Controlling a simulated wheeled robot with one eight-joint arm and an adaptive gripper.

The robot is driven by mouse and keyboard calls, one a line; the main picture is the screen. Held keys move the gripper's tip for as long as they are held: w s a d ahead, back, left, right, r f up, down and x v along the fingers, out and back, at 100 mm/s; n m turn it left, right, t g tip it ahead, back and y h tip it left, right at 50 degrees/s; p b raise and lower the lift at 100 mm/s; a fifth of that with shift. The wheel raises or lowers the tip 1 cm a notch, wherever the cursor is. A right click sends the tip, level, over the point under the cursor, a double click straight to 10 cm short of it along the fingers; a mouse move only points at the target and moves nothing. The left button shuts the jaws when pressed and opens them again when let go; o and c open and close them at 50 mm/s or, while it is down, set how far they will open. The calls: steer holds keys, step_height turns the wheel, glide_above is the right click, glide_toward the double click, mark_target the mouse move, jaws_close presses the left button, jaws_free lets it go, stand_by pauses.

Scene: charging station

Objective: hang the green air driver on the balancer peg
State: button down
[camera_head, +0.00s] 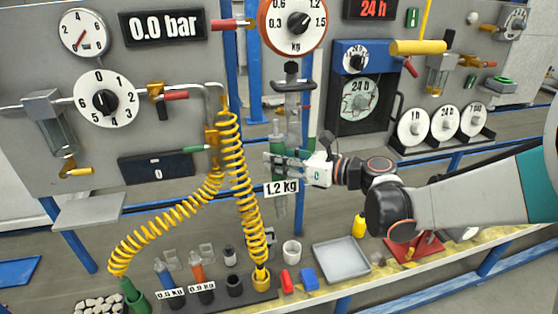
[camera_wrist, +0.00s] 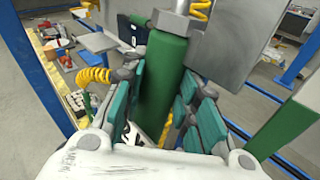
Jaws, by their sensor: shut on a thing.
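The green air driver (camera_wrist: 165,85) stands nearly upright between the teal-padded fingers of my gripper (camera_wrist: 155,120) in the wrist view, shut on its body. A silver collar tops it. In the head view, my gripper (camera_head: 275,160) reaches in from the right around the driver (camera_head: 278,142), which carries a "1.2 kg" tag (camera_head: 282,188). The balancer (camera_head: 292,22) has a kg dial, with a black fitting (camera_head: 292,85) and a grey plate below it. The driver is just below that fitting, apparently apart from it. The peg itself is hard to make out.
A coiled yellow hose (camera_head: 235,150) hangs close left of my gripper. The bench below bears blue (camera_head: 165,278) and orange (camera_head: 198,272) drivers, a white cup (camera_head: 291,250) and a grey tray (camera_head: 341,260). A dark blue timer unit (camera_head: 362,60) is to the right.

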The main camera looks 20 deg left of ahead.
stand_by(0.3)
steer(key=c, duration=1.2)
jaws_free()
